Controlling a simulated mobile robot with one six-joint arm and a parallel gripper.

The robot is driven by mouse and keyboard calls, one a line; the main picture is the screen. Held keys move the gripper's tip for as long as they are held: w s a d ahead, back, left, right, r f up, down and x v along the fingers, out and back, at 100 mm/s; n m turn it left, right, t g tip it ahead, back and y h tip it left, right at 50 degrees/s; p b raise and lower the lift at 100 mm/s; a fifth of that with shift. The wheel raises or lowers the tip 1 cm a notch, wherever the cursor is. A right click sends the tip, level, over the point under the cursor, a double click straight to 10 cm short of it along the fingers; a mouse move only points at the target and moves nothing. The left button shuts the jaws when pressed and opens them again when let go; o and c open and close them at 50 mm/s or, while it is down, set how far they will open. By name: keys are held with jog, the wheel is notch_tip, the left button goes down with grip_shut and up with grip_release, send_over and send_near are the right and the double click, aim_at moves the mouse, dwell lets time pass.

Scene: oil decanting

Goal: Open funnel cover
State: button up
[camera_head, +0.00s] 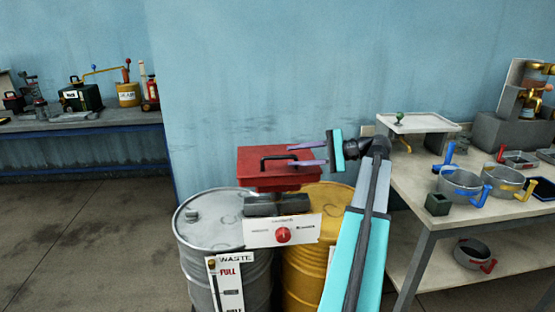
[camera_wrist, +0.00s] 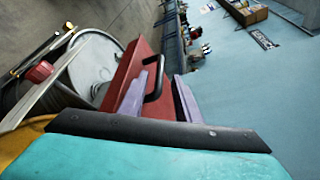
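The red funnel cover (camera_head: 252,172) is closed and level above the drums, with a black bar handle (camera_head: 264,163) on its top. My gripper (camera_head: 289,157) is at the right end of the handle, its two purple fingers pointing left across the cover. In the wrist view the fingers are spread apart, and the black handle (camera_wrist: 159,72) shows between them, with gaps on both sides. The red cover (camera_wrist: 128,72) lies beyond the fingers there. Whether a finger touches the cover cannot be told.
A grey drum (camera_head: 198,240) and a yellow drum (camera_head: 305,265) stand below the cover. A white panel with a red knob (camera_head: 283,235) is in front. At right, a table (camera_head: 405,185) holds several pots and a small white stand (camera_head: 425,122). A blue wall is behind.

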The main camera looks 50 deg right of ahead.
aim_at(285, 157)
jog(key=shift+x, duration=3.2)
